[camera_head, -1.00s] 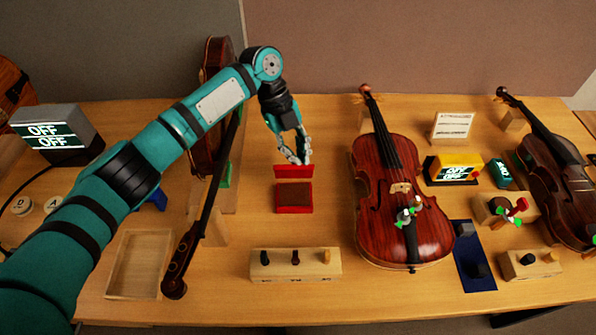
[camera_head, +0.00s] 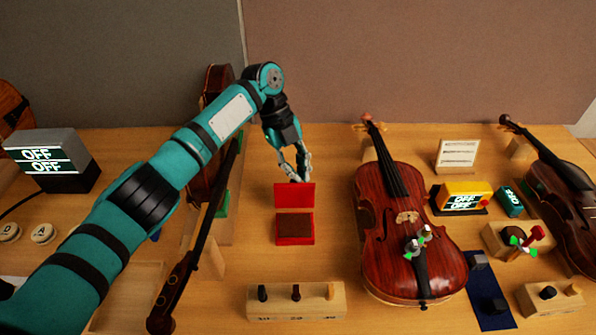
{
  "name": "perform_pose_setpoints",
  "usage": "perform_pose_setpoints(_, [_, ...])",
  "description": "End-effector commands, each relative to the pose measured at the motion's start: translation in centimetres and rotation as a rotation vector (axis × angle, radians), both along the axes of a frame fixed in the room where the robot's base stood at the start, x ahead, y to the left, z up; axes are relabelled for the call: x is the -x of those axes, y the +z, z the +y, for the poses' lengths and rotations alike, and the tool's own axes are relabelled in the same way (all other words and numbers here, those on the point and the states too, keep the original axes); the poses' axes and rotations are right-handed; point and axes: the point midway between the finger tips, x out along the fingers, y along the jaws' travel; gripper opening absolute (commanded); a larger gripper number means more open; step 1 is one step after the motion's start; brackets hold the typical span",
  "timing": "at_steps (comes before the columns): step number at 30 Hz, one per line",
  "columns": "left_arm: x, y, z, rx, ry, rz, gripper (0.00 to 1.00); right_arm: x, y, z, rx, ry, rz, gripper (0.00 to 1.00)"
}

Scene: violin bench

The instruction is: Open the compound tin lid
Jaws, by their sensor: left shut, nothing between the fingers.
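The compound tin (camera_head: 294,238) is a small red box on the bench, left of the middle violin. Its red lid (camera_head: 295,195) stands upright at the back edge, and the dark brown compound (camera_head: 294,226) shows inside. My left gripper (camera_head: 298,178) is shut and empty. Its fingertips are just behind and above the lid's top edge; I cannot tell whether they touch it. My right gripper is not in view.
A violin (camera_head: 383,238) lies right of the tin. A wooden block with pegs (camera_head: 310,304) stands in front. A yellow box (camera_head: 464,193) stands further right. Bench around the tin is clear.

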Motion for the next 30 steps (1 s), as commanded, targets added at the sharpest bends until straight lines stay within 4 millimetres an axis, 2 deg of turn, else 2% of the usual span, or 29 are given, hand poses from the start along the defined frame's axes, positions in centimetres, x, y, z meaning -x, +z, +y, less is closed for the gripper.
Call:
perform_pose_setpoints(8, [0.0,0.1,0.0,0.0,-0.001,0.001,0.0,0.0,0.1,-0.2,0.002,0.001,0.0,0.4])
perform_pose_setpoints(18, [0.0,1.6,0.0,0.0,0.0,0.001,0.0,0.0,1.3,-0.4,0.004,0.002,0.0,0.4])
perform_pose_setpoints(23, [-0.1,1.9,0.1,0.001,0.0,0.0,0.0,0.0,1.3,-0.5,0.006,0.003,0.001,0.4])
perform_pose_setpoints(26, [-0.4,2.8,0.4,0.0,0.001,-0.001,0.0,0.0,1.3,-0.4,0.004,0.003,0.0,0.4])
perform_pose_setpoints(30, [-1.2,5.3,1.2,0.001,0.002,-0.003,0.0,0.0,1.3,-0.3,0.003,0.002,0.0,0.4])
